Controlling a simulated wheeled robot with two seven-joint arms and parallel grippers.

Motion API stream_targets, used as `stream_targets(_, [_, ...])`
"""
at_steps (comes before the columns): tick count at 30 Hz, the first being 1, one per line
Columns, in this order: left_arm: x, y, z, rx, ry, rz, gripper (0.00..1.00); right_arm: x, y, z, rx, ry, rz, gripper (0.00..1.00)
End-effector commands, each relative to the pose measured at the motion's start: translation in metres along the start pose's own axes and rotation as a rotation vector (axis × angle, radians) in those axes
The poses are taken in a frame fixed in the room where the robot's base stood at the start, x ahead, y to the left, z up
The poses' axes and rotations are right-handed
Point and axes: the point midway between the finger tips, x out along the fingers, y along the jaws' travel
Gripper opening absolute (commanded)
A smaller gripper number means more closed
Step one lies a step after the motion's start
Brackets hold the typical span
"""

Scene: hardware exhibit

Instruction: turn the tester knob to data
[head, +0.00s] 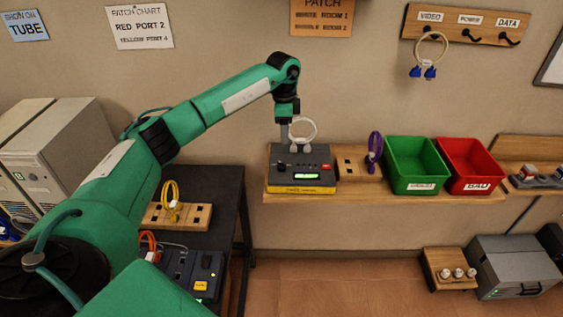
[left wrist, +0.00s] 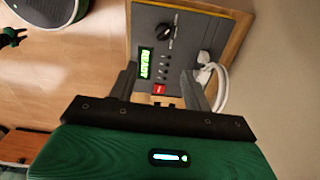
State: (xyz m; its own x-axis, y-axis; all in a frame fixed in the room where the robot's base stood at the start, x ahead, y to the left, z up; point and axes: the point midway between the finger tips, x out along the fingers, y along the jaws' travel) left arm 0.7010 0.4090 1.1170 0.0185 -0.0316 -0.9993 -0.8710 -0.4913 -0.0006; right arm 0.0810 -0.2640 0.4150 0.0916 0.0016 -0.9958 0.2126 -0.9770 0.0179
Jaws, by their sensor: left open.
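The tester (head: 300,168) is a dark grey box with a yellow front strip and a lit green display, on a wooden wall shelf. Its black round knob (left wrist: 167,31) shows in the left wrist view, beyond my fingertips, with a pale mark on it. The lit display, small buttons and a red switch (left wrist: 159,89) show nearer the fingers. My left gripper (head: 285,138) points down above the tester's back left part; it also shows in the left wrist view (left wrist: 162,82). Its jaws are open and nothing is between them. The knob's setting labels are too small to read.
A white cable (head: 302,131) loops up behind the tester, close to my left gripper. A purple cable (head: 375,147), a green bin (head: 415,170) and a red bin (head: 470,171) stand to its right. A dark bench with sockets and cables lies below my left arm.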

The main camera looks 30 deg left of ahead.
Motion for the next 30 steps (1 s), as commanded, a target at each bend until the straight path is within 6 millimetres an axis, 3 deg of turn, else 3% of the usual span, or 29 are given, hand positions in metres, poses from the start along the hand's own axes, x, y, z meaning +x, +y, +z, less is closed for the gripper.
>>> stream_targets(3, [-0.004, -0.004, 0.012, -0.040, -0.039, -0.001, 0.50, -0.001, 0.000, 0.000, 0.000, 0.000, 0.000, 0.36])
stream_targets(7, [0.008, -0.004, 0.013, -0.041, -0.042, 0.002, 0.50, -0.007, 0.000, -0.001, 0.000, 0.000, 0.000, 0.36])
stream_targets(21, [0.102, -0.003, 0.015, -0.038, -0.039, 0.003, 0.50, -0.039, 0.000, -0.003, -0.001, 0.000, -0.001, 0.36])
stream_targets(30, [0.131, -0.003, 0.016, -0.037, -0.036, 0.001, 0.50, -0.045, 0.000, -0.004, -0.001, 0.000, -0.001, 0.36])
